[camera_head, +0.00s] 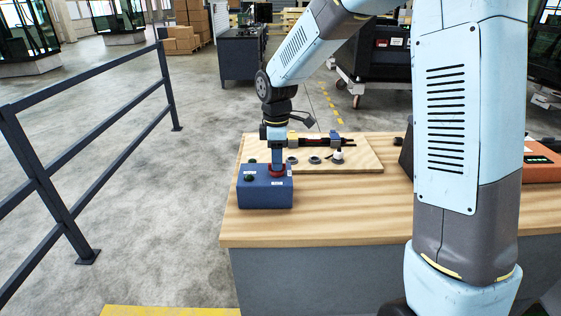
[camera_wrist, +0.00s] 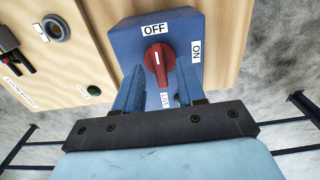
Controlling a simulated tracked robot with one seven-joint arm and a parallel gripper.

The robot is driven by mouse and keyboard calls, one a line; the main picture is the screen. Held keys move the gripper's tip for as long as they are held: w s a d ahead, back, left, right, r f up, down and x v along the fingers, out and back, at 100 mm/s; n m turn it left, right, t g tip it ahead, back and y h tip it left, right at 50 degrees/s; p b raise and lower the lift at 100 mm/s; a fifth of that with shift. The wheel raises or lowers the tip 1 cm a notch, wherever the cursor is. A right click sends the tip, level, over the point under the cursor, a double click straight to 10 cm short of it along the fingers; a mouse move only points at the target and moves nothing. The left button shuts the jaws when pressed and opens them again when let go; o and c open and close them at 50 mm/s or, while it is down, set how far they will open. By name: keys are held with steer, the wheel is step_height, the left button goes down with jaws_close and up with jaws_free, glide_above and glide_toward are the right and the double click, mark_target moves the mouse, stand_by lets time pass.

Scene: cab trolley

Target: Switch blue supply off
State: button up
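The blue supply box (camera_head: 265,193) stands at the table's front left edge. It also shows in the wrist view (camera_wrist: 122,42), with a red rotary knob (camera_wrist: 158,60) on top. The OFF label (camera_wrist: 154,29) is at the knob's top side and the ON label (camera_wrist: 196,51) at its right. The white mark on the knob points up towards OFF. My gripper (camera_wrist: 160,68) is over the knob, its two blue fingers apart on either side of it. I cannot tell whether they touch it. In the head view the fingers partly hide the knob (camera_head: 277,170).
An orange case (camera_head: 543,169) stands at the table's right. A dark railing (camera_head: 60,160) runs along the left floor.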

step_height(320, 180, up, 12)
steer(key=shift+r, duration=0.25)
stand_by(0.4)
steer(key=s+d+r+m+t, duration=0.3)
steer(key=s+d+r+m, duration=0.3)
steer(key=s+d+m, duration=0.5)
steer(key=s+d+f+m+t, duration=0.1)
steer(key=s+d+m+t, duration=0.1)
steer(key=s+d+m, duration=0.4)
steer(key=shift+s+d+f+m+t, duration=0.35)
steer(key=shift+s+d, duration=1.6)
steer(key=shift+s, duration=2.3)
